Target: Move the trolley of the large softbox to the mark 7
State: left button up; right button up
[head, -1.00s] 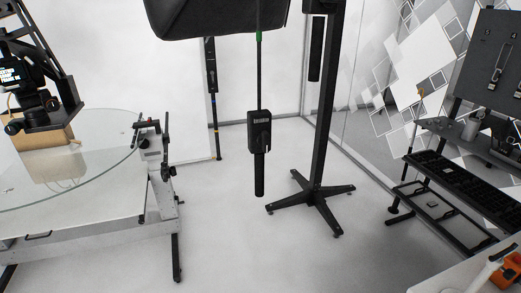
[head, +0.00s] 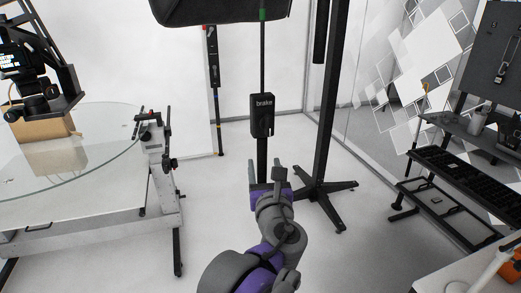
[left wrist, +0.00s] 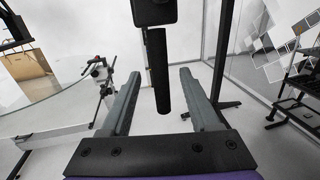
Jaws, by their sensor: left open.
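The large black softbox (head: 220,10) shows only its lower part at the top of the head view. A thin rod hangs below it, carrying a black box marked "brake" (head: 262,114) with a dark handle (head: 262,150) under it. My left gripper (head: 266,176) is open at the handle's lower end. In the left wrist view the handle (left wrist: 159,72) hangs in the gap between the two open fingers (left wrist: 161,74); neither appears to touch it. The brake box (left wrist: 153,10) is above. The trolley and mark 7 cannot be made out. My right gripper is out of view.
A black stand with a cross-shaped foot (head: 323,189) is just right of the handle. A round glass table (head: 100,150) on a white frame is at left. A shelf rack (head: 450,180) stands at right. The floor between is clear.

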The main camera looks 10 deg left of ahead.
pick_arm(q)
jog(key=x, duration=0.8)
jog(key=shift+w+a+p, duration=0.15)
jog(key=shift+w+p, duration=0.05)
jog(key=shift+p, duration=0.15)
grip_shut()
dwell(1.0)
